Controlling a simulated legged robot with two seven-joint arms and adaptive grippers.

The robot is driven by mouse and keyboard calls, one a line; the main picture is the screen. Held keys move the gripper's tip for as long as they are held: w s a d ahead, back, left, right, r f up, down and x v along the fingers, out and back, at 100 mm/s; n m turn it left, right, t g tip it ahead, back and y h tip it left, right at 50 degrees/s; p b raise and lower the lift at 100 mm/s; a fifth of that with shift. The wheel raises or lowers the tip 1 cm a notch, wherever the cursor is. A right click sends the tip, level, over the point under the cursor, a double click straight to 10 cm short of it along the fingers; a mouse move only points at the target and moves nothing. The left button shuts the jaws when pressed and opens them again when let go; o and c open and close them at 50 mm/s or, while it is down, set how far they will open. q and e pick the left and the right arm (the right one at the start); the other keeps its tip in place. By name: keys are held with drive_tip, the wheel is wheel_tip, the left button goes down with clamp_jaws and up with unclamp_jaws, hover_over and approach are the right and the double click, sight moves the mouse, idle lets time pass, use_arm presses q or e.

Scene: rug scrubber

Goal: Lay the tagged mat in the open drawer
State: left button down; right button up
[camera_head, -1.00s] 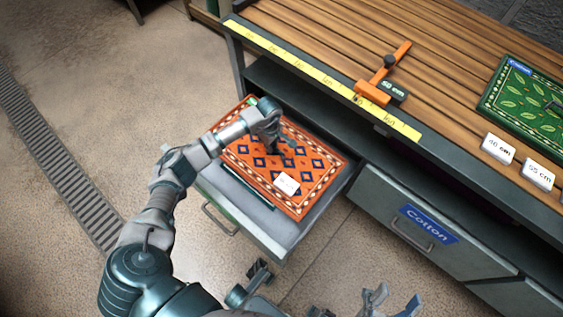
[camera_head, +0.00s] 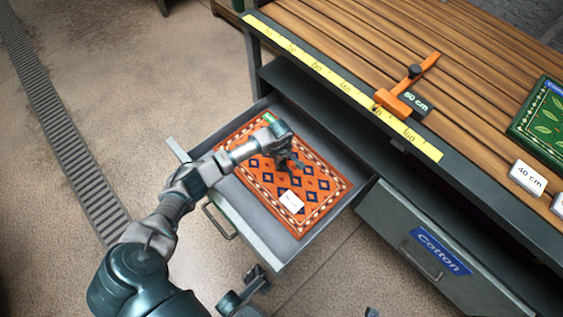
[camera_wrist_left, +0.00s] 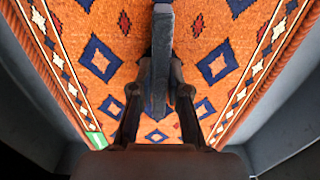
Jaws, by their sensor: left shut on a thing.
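The orange patterned mat (camera_head: 268,179), with blue diamonds and a white tag (camera_head: 291,202), lies flat within the walls of the open drawer (camera_head: 287,247). Whether it touches the drawer floor cannot be told. My left gripper (camera_head: 291,165) is over the mat's middle, shut on a dark upright grip piece on it. In the left wrist view the closed fingers (camera_wrist_left: 160,75) stand over the orange weave, with grey drawer walls at both sides. A small tip at the bottom edge of the head view may be my right gripper (camera_head: 372,312); its jaws are hidden.
A slatted bench (camera_head: 370,45) stands behind the drawer, with a yellow ruler (camera_head: 340,85) and an orange stop (camera_head: 405,95) on it. A green leaf mat (camera_head: 545,125) and white size blocks (camera_head: 527,178) are at right. A closed drawer labelled Cotton (camera_head: 440,250) is beside the open one.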

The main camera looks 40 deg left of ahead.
use_arm(q)
drive_tip(key=shift+f, duration=0.35)
drive_tip(key=c, duration=1.6)
unclamp_jaws()
drive_tip(key=shift+f, duration=0.15)
drive_tip(key=o, duration=0.4)
drive_tip(key=shift+o, duration=0.2)
drive_tip(key=shift+r, duration=0.2)
